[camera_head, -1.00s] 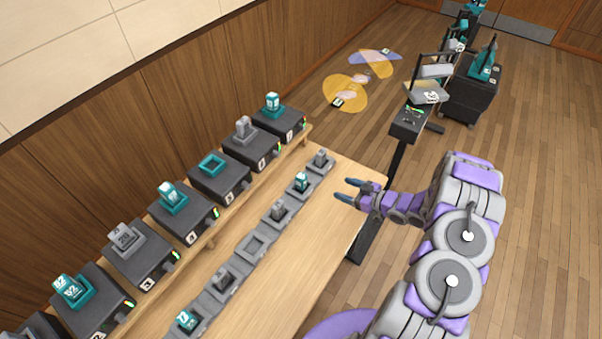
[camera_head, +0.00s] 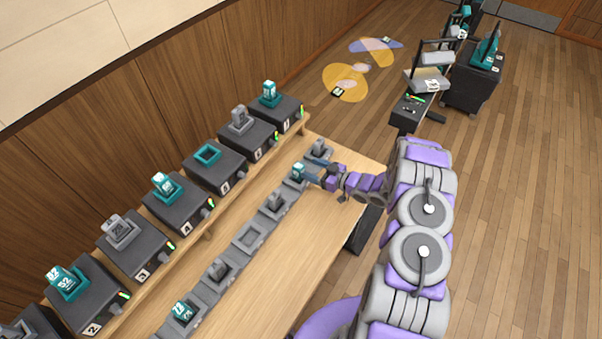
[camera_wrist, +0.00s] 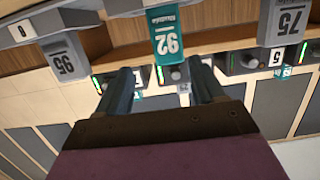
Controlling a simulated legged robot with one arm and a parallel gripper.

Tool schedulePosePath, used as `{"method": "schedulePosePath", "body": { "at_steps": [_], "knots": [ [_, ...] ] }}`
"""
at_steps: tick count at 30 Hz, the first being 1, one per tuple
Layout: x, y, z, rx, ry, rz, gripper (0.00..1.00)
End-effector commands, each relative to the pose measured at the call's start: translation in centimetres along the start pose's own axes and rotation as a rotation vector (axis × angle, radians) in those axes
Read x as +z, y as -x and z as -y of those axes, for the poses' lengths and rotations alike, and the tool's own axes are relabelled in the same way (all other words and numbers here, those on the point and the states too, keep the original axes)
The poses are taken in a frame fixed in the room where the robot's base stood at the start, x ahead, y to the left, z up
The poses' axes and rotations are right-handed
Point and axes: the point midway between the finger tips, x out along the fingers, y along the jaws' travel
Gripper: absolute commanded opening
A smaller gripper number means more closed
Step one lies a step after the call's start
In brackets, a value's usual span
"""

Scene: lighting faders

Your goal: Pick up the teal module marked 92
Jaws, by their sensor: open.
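The teal module marked 92 (camera_wrist: 167,38) shows in the wrist view, ahead of and roughly centred between my two fingers. In the head view the teal module (camera_head: 298,171) stands upright in a grey cradle in the row on the wooden table. My gripper (camera_head: 311,168) is right beside it, with its blue fingers apart and pointing at it. In the wrist view my gripper (camera_wrist: 163,82) is open with nothing between the fingertips. Whether a finger touches the module cannot be told.
Grey modules marked 95 (camera_wrist: 66,62) and 75 (camera_wrist: 286,18) flank it closely. Another teal module (camera_head: 183,311) sits at the near end of the row. Dark fader boxes (camera_head: 178,205) line the raised shelf behind. The table's right part (camera_head: 290,270) is bare.

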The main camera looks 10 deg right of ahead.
Motion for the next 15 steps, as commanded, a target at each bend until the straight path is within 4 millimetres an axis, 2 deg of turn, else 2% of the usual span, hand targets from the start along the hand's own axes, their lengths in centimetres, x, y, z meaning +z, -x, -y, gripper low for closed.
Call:
{"method": "schedulePosePath", "body": {
  "at_steps": [5, 9, 15],
  "knots": [
    [-0.1, -1.4, 0.5, -0.001, 0.003, 0.003, 0.68],
    [-0.1, -3.2, 0.8, -0.003, 0.003, 0.003, 0.68],
    [-0.1, -5.1, 0.6, -0.001, 0.002, 0.001, 0.68]
  ]
}}
